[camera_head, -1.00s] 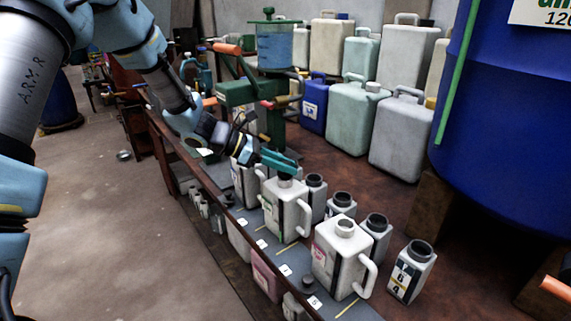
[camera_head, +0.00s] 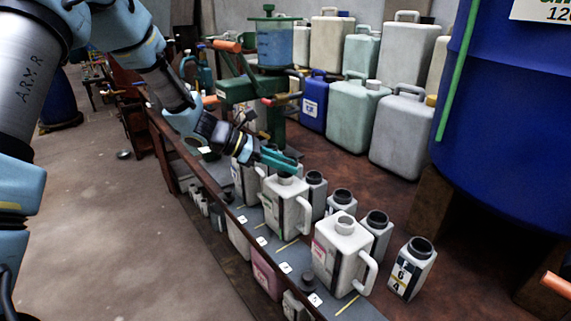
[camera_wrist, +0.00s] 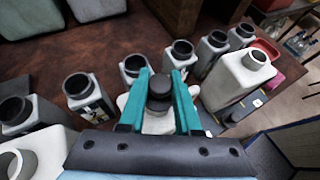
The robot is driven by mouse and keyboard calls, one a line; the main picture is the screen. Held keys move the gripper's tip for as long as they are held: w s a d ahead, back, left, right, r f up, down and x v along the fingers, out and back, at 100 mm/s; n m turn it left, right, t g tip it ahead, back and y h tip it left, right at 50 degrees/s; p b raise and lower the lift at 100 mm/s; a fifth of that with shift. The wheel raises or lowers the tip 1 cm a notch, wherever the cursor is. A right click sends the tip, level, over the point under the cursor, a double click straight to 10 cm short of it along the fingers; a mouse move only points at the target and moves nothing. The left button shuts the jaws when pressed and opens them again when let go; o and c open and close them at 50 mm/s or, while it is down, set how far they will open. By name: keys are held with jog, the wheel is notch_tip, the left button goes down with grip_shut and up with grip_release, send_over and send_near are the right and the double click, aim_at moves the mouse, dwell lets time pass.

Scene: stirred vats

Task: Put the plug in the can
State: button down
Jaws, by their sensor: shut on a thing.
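The dark round plug (camera_wrist: 159,88) is held between the teal fingers of my gripper (camera_wrist: 160,76) in the wrist view. Right below it is a white can, its body (camera_wrist: 157,122) partly hidden by the plug and fingers. In the head view my gripper (camera_head: 280,161) is tilted down over the mouth of a white can with a side handle (camera_head: 285,208). The plug shows as a dark disc (camera_head: 285,177) at the can's mouth. I cannot tell how far it sits in the mouth.
Several open dark-necked bottles stand close by, one at the right (camera_head: 411,268). Another white can (camera_head: 340,255) stands in front on the grey strip. Large jugs (camera_head: 355,115), a green-framed vat (camera_head: 274,45) and a blue drum (camera_head: 510,120) stand behind.

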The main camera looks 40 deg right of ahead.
jog(key=shift+f, duration=0.2)
grip_release()
dwell(0.6)
jog(key=shift+r, duration=0.15)
jog(key=shift+r+p, duration=2.7)
jog(key=shift+r, duration=0.95)
jog(key=w+a+m+t+y, duration=0.2)
jog(key=w+a+m+y, duration=0.15)
jog(key=a, duration=1.05)
jog(key=w+a+m+t+y, duration=0.3)
jog(key=a+m, duration=0.1)
jog(key=a, duration=1.1)
jog(key=s+a+m+t+y, duration=0.1)
jog(key=a+m, duration=0.1)
jog(key=a, duration=0.8)
jog(key=s+a+r+m+t+y, duration=0.1)
jog(key=a+m+t+y, duration=0.1)
jog(key=a, duration=0.8)
jog(key=shift+s+r+m, duration=0.2)
jog(key=shift+s+m, duration=0.05)
jog(key=shift+m, duration=0.2)
